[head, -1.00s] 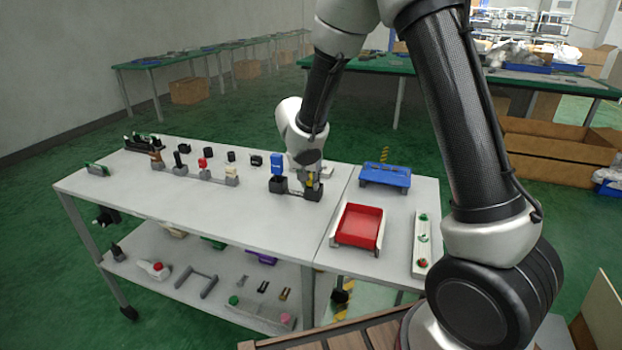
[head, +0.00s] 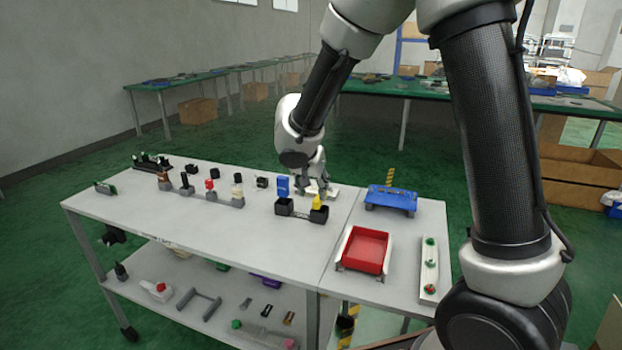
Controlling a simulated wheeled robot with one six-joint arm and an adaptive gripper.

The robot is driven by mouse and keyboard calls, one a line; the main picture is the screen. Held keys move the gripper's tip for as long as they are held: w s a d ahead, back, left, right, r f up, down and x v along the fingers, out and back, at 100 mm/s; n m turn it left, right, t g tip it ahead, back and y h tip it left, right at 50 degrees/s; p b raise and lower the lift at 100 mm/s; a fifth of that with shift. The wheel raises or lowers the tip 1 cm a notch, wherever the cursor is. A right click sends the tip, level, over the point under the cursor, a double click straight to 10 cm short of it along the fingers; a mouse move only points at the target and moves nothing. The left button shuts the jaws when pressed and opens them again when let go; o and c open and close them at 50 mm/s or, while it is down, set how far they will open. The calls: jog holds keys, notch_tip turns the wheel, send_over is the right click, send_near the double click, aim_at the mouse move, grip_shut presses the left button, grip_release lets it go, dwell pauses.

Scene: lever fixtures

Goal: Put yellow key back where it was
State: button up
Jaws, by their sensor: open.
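The yellow key (head: 318,202) stands upright in the right socket of a dark two-socket holder (head: 300,215) on the white table. A blue key (head: 283,187) stands in the left socket of the same holder. My gripper (head: 312,190) is open and empty, above and just behind the yellow key. It looks apart from the key, though its fingertips are small and partly hard to make out in the head view.
A red tray (head: 347,262) and a blue stand (head: 391,197) are to the right. A row of lever fixtures (head: 203,195) stands to the left. The table's front middle is clear.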

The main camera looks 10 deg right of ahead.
jog(key=s+d+r+n, duration=0.2)
jog(key=s+d+r, duration=1.1)
jog(key=d, duration=0.1)
jog(key=s+d+r+n+y, duration=0.1)
jog(key=s+d+n, duration=0.1)
jog(key=s, duration=0.6)
jog(key=s+d+n+y, duration=0.2)
jog(key=s, duration=0.7)
jog(key=shift+d+r+n, duration=0.15)
jog(key=shift+r+n, duration=0.2)
jog(key=shift+n, duration=0.05)
